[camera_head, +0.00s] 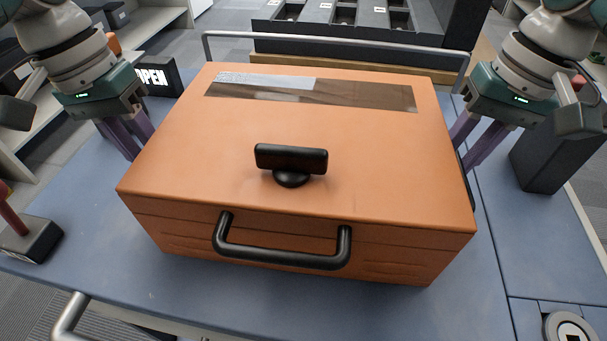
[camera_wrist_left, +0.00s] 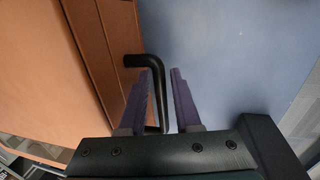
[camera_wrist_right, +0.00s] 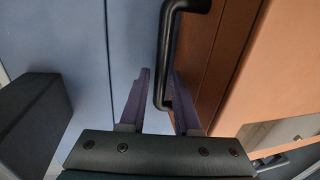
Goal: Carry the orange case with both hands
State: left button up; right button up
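The orange case (camera_head: 290,150) sits on a blue surface, lid shut. It has a black front handle (camera_head: 283,250) and a black knob-like piece (camera_head: 291,162) on the lid. My left gripper (camera_head: 137,147) is beside the case's left side. In the left wrist view, its purple fingers (camera_wrist_left: 162,72) are apart, with a black side handle (camera_wrist_left: 157,88) between them. My right gripper (camera_head: 464,152) is beside the right side. In the right wrist view, its fingers (camera_wrist_right: 160,72) are apart around the other side handle (camera_wrist_right: 163,55). I cannot tell whether the fingers touch the handles.
A metal rail (camera_head: 340,45) runs behind the case. A black "OPEN" sign (camera_head: 158,77) stands at the left back. A dark block (camera_head: 548,155) stands on the right. A dark-based object (camera_head: 32,240) is at the left edge. The blue surface in front is clear.

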pick_arm(q)
grip_shut()
pick_arm(e)
grip_shut()
pick_arm(q)
jog(key=shift+r, duration=0.1)
pick_arm(e)
jog(key=shift+r, duration=0.1)
dwell(0.8)
